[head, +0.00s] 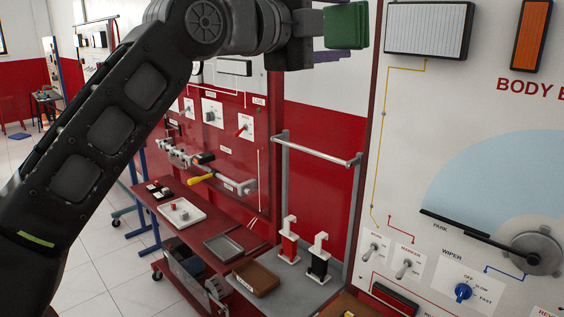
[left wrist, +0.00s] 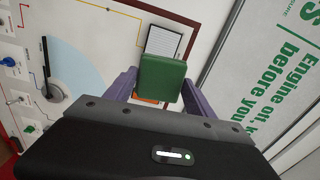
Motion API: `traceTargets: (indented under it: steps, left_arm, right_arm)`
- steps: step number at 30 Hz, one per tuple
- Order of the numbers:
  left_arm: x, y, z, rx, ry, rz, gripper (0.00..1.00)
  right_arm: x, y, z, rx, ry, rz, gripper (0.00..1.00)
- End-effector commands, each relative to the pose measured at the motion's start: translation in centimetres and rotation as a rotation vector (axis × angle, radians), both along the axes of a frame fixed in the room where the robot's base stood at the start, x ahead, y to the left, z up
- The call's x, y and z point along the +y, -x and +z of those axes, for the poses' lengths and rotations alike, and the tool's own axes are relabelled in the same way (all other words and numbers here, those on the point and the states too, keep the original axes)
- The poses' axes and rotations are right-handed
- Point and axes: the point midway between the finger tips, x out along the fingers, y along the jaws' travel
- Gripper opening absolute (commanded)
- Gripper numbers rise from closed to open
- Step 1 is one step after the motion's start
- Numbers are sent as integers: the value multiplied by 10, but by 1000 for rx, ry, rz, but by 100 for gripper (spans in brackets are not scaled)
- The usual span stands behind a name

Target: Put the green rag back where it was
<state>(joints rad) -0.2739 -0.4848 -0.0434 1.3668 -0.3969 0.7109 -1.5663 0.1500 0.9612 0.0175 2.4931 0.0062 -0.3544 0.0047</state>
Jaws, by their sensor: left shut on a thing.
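My left arm comes in from the left in the head view, and its gripper (head: 338,36) is raised at the top, in front of the white wall. It is shut on the green rag (head: 346,25), which looks like a folded block. In the left wrist view the green rag (left wrist: 162,78) sits between the two purple fingers (left wrist: 160,92). The rag is in the air, and in the head view it is left of the wiper trainer board (head: 470,110). My right gripper is in neither view.
A metal rail frame (head: 318,153) stands below the rag. A red bench (head: 190,224) holds a white tray (head: 181,212).

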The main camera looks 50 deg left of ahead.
Motion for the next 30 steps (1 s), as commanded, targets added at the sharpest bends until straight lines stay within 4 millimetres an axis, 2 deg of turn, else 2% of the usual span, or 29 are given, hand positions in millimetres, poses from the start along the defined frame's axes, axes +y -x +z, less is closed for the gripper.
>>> traceTargets:
  steps: [11, 15, 20, 25, 30]
  left_arm:
    - [-13, -14, -47, 4, -1, -2, 30]
    - [-22, -24, -78, 6, -2, -3, 30]
    - [-37, -41, -136, 11, -2, -4, 30]
    - [-58, -67, -220, 18, -4, 0, 30]
    - [-75, -86, -281, 18, 1, -4, 30]
  right_arm:
    - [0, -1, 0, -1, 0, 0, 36]
    - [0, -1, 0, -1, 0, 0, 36]
    - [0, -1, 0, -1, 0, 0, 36]
    - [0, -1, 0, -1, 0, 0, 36]
    - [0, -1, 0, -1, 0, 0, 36]
